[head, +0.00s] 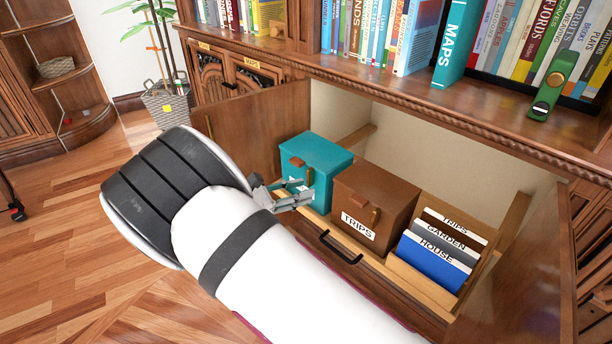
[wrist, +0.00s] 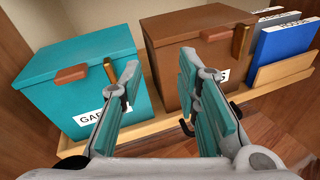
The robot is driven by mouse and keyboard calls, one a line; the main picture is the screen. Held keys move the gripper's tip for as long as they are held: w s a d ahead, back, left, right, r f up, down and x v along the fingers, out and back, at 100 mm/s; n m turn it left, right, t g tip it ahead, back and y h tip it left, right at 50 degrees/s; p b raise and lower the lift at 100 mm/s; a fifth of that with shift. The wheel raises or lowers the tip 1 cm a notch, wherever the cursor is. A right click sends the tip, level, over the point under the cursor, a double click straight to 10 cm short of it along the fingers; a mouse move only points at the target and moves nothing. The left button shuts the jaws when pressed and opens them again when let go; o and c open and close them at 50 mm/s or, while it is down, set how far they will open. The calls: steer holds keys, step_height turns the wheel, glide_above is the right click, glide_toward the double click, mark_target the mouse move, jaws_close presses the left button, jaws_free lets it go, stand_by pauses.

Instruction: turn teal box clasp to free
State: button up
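The teal box (head: 322,154) stands in the open cabinet at the left end of a wooden tray. In the wrist view, the teal box (wrist: 85,58) has a brown tab (wrist: 72,75) on its lid edge. Its clasp (wrist: 110,72), a narrow gold-brown bar, stands roughly upright at the front edge, right of the tab. My gripper (wrist: 159,65) is open and empty in front of the boxes. Its left finger is close to the clasp and partly covers the label; whether they touch I cannot tell. In the head view my gripper (head: 306,192) is at the teal box's front.
A brown TRIPS box (head: 377,193), with a similar clasp, stands right of the teal box. Folders (head: 436,255) stand at the tray's right end. The tray has a black handle (head: 340,248) in front. An open cabinet door (head: 250,135) is on the left, and a shelf of books is above.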

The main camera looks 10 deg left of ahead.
mark_target(307, 180)
steer(key=s+a+f+n+t+y, duration=0.1)
steer(key=a+f+n+t+y, duration=0.1)
steer(key=a+f+n+t, duration=0.45)
steer(key=w+d, duration=0.2)
steer(key=w, duration=0.1)
steer(key=w+d+r+m+g+b, duration=0.1)
steer(key=w+d, duration=0.1)
steer(key=w, duration=0.2)
steer(key=w+d+m+g+b, duration=0.1)
steer(key=w+d, duration=0.2)
steer(key=shift+w+d+r, duration=0.1)
steer(key=shift+w+r, duration=0.15)
jaws_close()
